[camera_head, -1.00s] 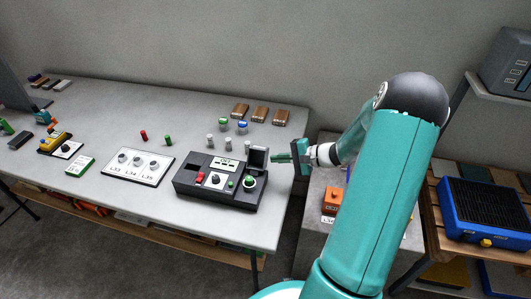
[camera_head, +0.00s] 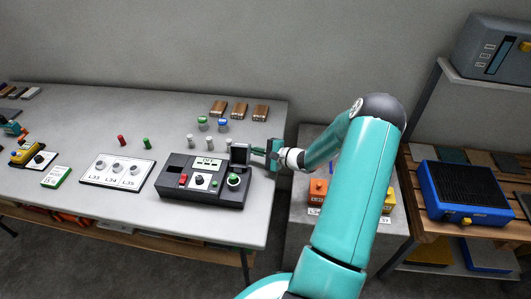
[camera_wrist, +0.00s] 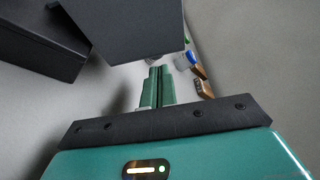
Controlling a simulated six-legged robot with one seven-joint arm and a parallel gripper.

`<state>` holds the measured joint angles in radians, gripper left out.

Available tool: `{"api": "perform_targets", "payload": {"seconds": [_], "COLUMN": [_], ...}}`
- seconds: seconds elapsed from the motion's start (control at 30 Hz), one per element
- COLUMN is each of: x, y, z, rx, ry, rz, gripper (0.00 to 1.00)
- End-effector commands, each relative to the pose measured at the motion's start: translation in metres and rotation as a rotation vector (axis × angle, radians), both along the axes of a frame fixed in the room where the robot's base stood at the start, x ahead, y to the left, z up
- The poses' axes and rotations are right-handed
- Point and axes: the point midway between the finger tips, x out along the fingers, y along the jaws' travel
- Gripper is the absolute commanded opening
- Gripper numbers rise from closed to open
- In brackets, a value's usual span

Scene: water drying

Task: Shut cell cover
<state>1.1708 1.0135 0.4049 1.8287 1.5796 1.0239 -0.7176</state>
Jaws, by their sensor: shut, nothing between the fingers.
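The cell cover (camera_head: 240,153) is a dark square flap standing raised at the back right of the black device (camera_head: 205,195). In the wrist view the dark cover (camera_wrist: 130,28) fills the top, just beyond and above the fingertips. The round cell (camera_head: 234,181) with a green ring sits in the device in front of the cover. My gripper (camera_head: 258,152) is shut and empty at the right side of the cover; it also shows in the wrist view (camera_wrist: 157,75). I cannot tell whether the fingertips touch the cover.
Small grey cylinders (camera_head: 190,141) and blue-green topped pieces (camera_head: 202,124) stand behind the device. Wooden blocks (camera_head: 239,110) lie at the back. A white panel labelled L33 to L35 (camera_head: 117,170) is at left. The table's right edge is beneath my arm.

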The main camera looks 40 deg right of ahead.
Motion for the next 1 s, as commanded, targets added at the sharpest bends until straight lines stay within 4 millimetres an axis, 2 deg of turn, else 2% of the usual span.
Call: {"api": "perform_targets", "payload": {"seconds": [0.2,1.0], "x": [0.010,0.010], "y": [0.005,-0.006], "z": [-0.002,0.005], "rx": [0.000,-0.045], "ry": [0.000,-0.039], "rz": [-0.001,-0.001], "gripper": [0.00,0.00]}}
